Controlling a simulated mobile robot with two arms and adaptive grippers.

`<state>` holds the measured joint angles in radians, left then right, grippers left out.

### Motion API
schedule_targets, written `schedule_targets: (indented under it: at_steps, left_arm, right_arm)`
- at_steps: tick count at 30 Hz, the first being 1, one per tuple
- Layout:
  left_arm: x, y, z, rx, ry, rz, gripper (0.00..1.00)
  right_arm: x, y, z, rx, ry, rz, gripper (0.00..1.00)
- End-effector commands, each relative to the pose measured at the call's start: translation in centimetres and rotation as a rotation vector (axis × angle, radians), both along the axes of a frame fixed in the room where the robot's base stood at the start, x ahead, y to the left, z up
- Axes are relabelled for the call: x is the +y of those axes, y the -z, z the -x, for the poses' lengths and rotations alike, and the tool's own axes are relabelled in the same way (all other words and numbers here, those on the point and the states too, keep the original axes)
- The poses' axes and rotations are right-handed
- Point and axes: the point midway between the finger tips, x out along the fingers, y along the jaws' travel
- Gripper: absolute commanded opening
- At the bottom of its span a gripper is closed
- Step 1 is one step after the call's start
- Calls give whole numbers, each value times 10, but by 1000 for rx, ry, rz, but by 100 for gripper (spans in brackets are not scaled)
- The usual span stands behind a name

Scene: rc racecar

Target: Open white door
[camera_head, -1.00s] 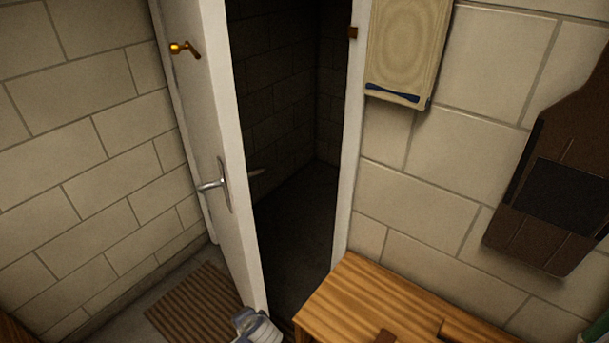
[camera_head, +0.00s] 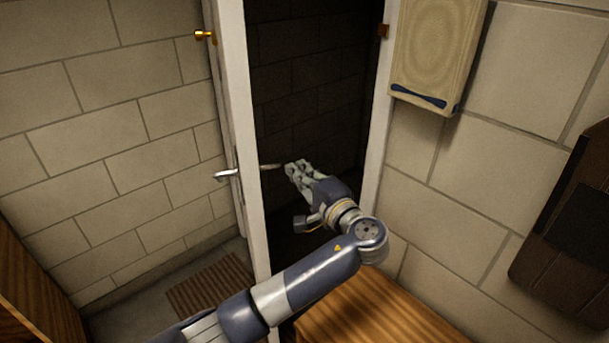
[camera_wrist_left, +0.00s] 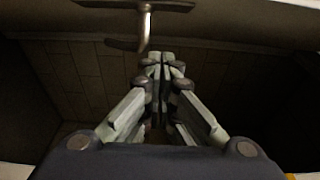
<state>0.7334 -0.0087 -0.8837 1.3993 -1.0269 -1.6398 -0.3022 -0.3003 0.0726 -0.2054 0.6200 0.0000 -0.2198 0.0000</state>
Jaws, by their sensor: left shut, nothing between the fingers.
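The white door (camera_head: 235,70) stands ajar in its frame, seen nearly edge-on in the head view. A silver lever handle (camera_head: 227,175) is on its near face, and another lever (camera_head: 270,167) sticks out from its inner face into the dark opening. My left gripper (camera_head: 292,168) is in the doorway, right of the door's edge, with its fingertips close to the inner lever. In the left wrist view the fingers (camera_wrist_left: 160,62) are together and empty, and the inner lever (camera_wrist_left: 146,28) hangs just beyond the tips. I cannot tell whether they touch. My right gripper is not in view.
The white door frame (camera_head: 380,110) is right of my arm. A wooden bench or table (camera_head: 375,310) stands below it. A beige box (camera_head: 436,50) and a brown panel (camera_head: 570,220) are on the right wall. A striped mat (camera_head: 210,285) lies left of the door.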

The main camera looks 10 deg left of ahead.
Motion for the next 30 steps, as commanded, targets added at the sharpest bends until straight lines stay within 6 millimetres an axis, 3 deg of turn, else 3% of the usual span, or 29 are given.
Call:
schedule_targets:
  at_steps: [7,16,30]
  left_arm:
    - [37,-3,-41,2,-3,-2,0]
    - [66,-1,-23,2,1,1,0]
    - [70,1,-20,2,1,1,0]
  right_arm:
    - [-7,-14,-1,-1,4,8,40]
    - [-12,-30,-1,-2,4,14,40]
    - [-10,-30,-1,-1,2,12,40]
